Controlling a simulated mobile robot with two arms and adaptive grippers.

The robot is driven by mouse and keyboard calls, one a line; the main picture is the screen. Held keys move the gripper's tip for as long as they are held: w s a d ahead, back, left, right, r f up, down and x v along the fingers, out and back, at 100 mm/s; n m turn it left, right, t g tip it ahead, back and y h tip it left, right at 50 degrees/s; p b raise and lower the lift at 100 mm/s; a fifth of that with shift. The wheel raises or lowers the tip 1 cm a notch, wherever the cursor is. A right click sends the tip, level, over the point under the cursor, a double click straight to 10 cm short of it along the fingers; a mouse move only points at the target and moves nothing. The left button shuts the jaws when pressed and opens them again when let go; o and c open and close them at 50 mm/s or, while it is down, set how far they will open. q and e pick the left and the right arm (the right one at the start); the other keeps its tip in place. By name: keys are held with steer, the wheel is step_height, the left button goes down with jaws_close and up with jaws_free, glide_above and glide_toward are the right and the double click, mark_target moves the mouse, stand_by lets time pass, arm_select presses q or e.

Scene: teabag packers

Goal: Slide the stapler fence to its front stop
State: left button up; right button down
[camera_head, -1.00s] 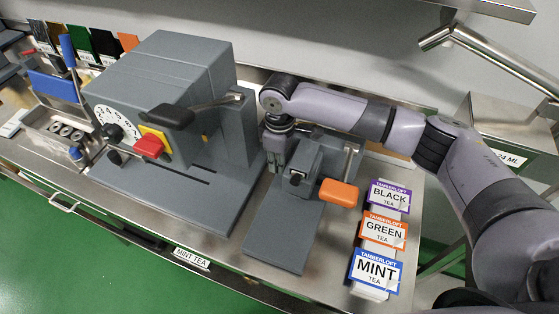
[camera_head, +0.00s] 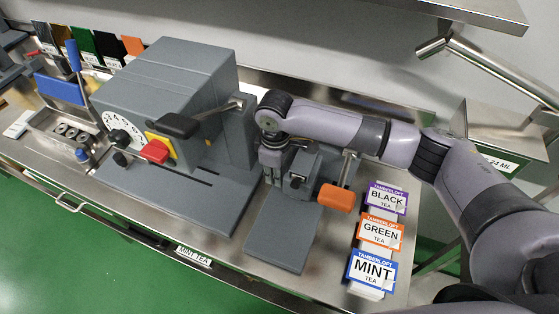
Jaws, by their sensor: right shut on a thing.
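The stapler (camera_head: 284,238) is a grey bench unit with a long flat base, a small upright head (camera_head: 302,167) and an orange-handled lever (camera_head: 335,197) at its right side. My right gripper (camera_head: 273,178) points down at the left side of the stapler head, low over the rear part of the base. It is shut on the stapler fence, which the fingers and wrist hide almost fully, so its distance from the front stop cannot be told. My left gripper is not in view.
A large grey machine (camera_head: 165,90) with a dial, a red knob and a black-handled lever stands close to the left of the gripper. BLACK, GREEN and MINT tea boxes (camera_head: 372,268) line the right. The front of the stapler base is clear.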

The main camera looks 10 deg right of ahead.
steer(key=shift+s+a+f, duration=0.1)
steer(key=shift+s, duration=0.05)
steer(key=c, duration=1.6)
jaws_free()
steer(key=shift+s+a, duration=0.1)
steer(key=shift+r, duration=0.25)
step_height(320, 180, up, 12)
steer(key=shift+f, duration=0.15)
